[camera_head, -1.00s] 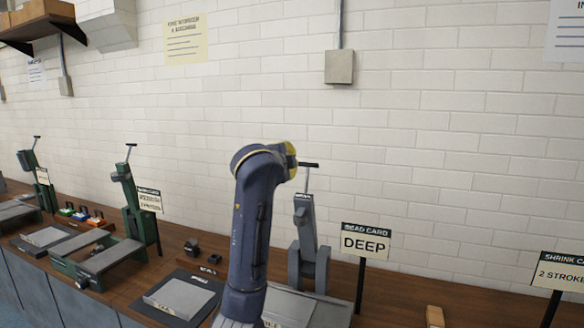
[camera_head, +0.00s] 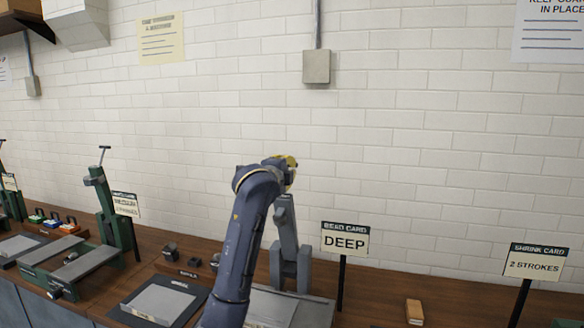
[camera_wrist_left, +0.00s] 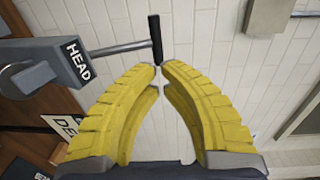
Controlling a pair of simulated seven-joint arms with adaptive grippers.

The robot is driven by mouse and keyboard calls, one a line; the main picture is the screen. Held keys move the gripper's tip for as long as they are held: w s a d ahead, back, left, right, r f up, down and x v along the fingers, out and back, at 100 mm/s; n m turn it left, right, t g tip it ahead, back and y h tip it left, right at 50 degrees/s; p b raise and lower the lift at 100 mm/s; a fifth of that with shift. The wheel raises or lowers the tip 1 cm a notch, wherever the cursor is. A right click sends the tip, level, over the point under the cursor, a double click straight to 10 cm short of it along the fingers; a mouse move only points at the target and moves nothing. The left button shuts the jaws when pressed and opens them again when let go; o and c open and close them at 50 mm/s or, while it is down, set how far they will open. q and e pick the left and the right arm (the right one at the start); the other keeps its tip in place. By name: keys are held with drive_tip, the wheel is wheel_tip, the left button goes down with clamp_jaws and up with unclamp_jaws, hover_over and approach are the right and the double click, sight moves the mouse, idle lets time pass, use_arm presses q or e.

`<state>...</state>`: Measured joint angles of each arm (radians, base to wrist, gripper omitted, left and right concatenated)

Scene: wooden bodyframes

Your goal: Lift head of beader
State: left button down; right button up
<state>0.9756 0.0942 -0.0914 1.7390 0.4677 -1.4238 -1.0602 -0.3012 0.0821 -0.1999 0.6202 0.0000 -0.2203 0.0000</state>
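The beader is the grey machine (camera_head: 286,240) on the bench behind my left arm in the head view, next to the card reading DEEP. Its handle is hidden there behind my left gripper (camera_head: 290,163). In the left wrist view, the block marked HEAD (camera_wrist_left: 62,68) is at the upper left, and a rod runs from it to a black handle bar (camera_wrist_left: 155,35). The yellow fingers of my left gripper (camera_wrist_left: 162,66) nearly meet at the tips, right at the bar's lower end. I see no clear grip on the bar. My right gripper is out of view.
The DEEP bead card (camera_head: 344,241) stands right of the beader and the shrink card (camera_head: 536,265) farther right. A small wooden block (camera_head: 414,311) lies between them. A green machine (camera_head: 108,215) stands to the left. The white wall is behind.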

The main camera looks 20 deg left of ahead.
use_arm(q)
drive_tip(key=w, duration=0.4)
drive_tip(key=shift+w+f, duration=0.15)
drive_tip(key=shift+w, duration=0.05)
idle(0.3)
